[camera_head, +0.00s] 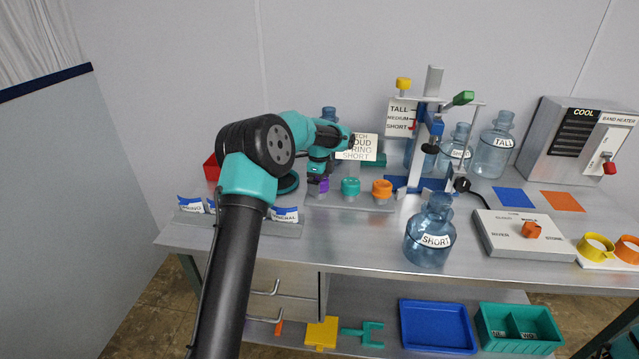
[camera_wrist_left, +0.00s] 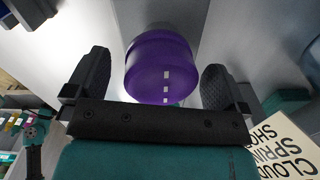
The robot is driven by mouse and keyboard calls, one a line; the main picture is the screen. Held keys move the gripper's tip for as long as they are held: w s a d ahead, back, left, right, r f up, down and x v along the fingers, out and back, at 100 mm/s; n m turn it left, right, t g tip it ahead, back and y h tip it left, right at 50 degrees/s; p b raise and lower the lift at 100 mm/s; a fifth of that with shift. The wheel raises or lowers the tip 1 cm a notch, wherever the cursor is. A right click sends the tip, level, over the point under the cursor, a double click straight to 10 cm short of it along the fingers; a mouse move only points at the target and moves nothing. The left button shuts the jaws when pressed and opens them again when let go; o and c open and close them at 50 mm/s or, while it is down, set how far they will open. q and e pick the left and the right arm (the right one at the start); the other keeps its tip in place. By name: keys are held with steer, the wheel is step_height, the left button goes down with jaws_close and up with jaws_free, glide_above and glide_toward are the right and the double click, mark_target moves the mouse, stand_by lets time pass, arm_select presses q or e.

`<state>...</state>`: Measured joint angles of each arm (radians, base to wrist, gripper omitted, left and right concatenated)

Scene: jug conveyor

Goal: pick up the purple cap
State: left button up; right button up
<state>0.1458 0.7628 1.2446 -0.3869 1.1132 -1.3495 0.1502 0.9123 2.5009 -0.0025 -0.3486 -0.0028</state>
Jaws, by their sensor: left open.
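The purple cap (camera_head: 319,186) sits at the left end of a row of caps on a low rack (camera_head: 345,202) on the bench. My left gripper (camera_head: 317,177) is right above it and partly hides it. In the left wrist view the purple cap (camera_wrist_left: 160,66) lies between the two open black fingers, with a gap on each side. The cap is not gripped. My right gripper is not in view.
A teal cap (camera_head: 351,187) and an orange cap (camera_head: 382,189) stand to the right of the purple one. A sign (camera_head: 356,147) stands close behind. A jug marked SHORT (camera_head: 430,232) stands at the front. Labelled packets (camera_head: 285,214) lie to the left.

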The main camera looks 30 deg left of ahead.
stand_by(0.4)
arm_select(q)
steer(key=c, duration=1)
steer(key=shift+r, duration=0.15)
steer(key=shift+r, duration=1.4)
steer(key=shift+s+r, duration=0.1)
steer(key=shift+r, duration=0.2)
steer(key=s+d+r, duration=0.1)
steer(key=s+d, duration=0.7)
steer(key=s, duration=0.5)
steer(key=shift+s+d+r, duration=0.15)
steer(key=shift+s+d, duration=0.05)
steer(key=shift+s, duration=0.05)
